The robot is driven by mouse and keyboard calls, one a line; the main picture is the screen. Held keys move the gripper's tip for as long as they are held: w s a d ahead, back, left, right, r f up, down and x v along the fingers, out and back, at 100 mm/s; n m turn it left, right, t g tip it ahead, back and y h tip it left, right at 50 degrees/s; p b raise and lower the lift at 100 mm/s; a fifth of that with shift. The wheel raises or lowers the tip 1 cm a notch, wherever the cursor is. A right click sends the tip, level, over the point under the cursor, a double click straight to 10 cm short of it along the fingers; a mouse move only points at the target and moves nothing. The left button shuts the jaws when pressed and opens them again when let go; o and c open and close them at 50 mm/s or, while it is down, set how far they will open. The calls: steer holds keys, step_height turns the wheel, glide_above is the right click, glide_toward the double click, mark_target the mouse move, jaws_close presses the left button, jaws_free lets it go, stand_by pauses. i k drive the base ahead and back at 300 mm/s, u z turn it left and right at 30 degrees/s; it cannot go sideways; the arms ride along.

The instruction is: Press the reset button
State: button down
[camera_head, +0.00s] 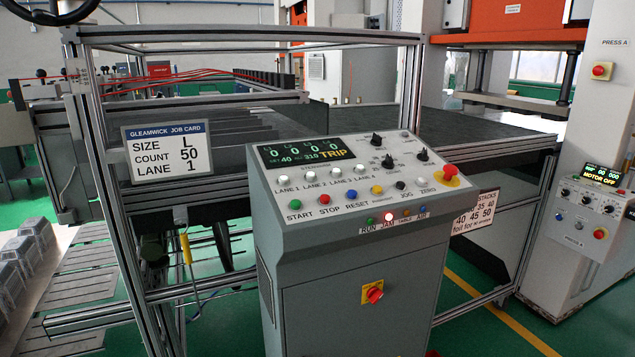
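The reset button is the blue button (351,194) above the RESET label on the sloped face of the grey control console (340,245). A red STOP button (324,199) and a green START button (297,204) sit to its left. A yellow button (377,189), a black JOG button (400,185) and a white ZERO button (422,182) sit to its right. The console display (320,154) shows zeros and TRIP. A red lamp (387,216) glows above the JAM label. Nothing covers the blue button. My gripper is not in view.
White lane buttons (308,176) line the panel above the row. A red emergency stop (450,171) and black knobs (377,140) are at the right. An aluminium frame (95,160) stands at left, bearing a job card (166,151). Another panel (590,200) is far right.

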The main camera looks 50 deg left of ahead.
mark_target(352, 193)
steer(key=u, duration=2.3)
steer(key=i, duration=1)
